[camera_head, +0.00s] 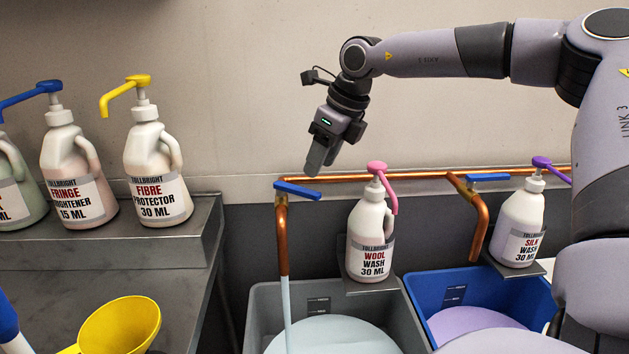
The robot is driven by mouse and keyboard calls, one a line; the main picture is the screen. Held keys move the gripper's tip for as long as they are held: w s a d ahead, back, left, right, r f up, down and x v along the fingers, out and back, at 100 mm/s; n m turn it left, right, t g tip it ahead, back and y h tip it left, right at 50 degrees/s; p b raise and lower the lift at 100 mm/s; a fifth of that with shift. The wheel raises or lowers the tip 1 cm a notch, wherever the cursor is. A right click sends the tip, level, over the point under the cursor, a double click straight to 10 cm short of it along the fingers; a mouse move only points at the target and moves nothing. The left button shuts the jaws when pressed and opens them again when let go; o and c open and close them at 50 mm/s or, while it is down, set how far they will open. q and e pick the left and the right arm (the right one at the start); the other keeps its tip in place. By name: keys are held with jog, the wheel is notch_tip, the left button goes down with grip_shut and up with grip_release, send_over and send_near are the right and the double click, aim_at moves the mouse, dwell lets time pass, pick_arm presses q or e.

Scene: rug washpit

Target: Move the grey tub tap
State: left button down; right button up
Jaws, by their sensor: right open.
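The grey tub tap has a blue lever (298,190) on top of a copper spout (281,240) at the left end of the copper pipe. The lever points right and slightly toward me. A pale blue stream (287,310) runs from the spout into the grey tub (265,300), which holds pale liquid. My right gripper (318,165) is open and empty. Its fingers point down, just above and to the right of the lever in the picture, seemingly without touching it. My left gripper is not in view.
A wool wash bottle (369,240) with a pink pump stands right of the tap. Further right are a blue tub (412,290), its blue-levered tap (487,178) and a silk wash bottle (520,228).

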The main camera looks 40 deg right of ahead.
aim_at(308, 190)
jog(key=shift+p+x, duration=0.4)
jog(key=shift+x, duration=2.65)
grip_shut()
